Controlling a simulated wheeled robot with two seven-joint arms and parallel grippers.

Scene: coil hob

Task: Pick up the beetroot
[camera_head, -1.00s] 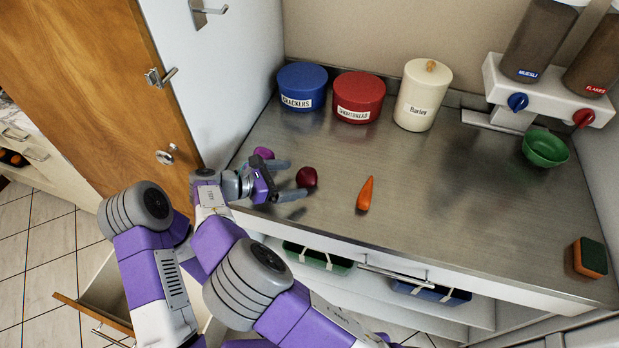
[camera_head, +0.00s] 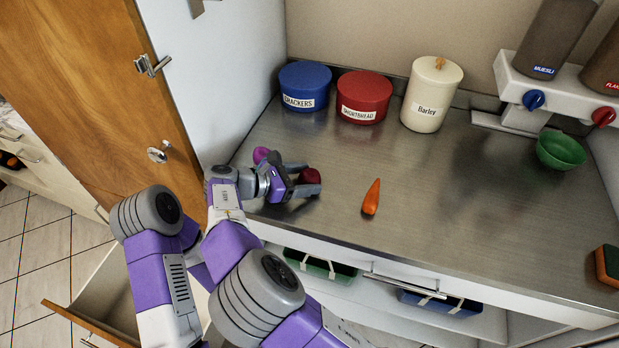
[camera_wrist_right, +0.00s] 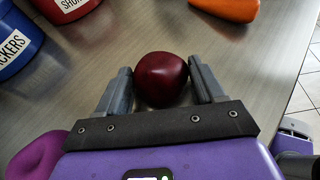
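The beetroot (camera_head: 311,175), round and dark red, is at the left front of the steel counter. It also shows between the fingers in the right wrist view (camera_wrist_right: 161,79). My right gripper (camera_head: 300,181) reaches in from the left, low over the counter. Its two grey fingers are shut on the beetroot, one on each side, in the right wrist view (camera_wrist_right: 160,88). The beetroot looks to be at counter height; I cannot tell whether it touches the counter. My left gripper is not in view.
A magenta vegetable (camera_head: 261,154) lies just behind my right gripper. A carrot (camera_head: 371,197) lies to the right. Blue (camera_head: 304,86), red (camera_head: 363,97) and cream (camera_head: 431,95) canisters stand at the back. A green bowl (camera_head: 560,151) is under the dispensers. The counter's middle is clear.

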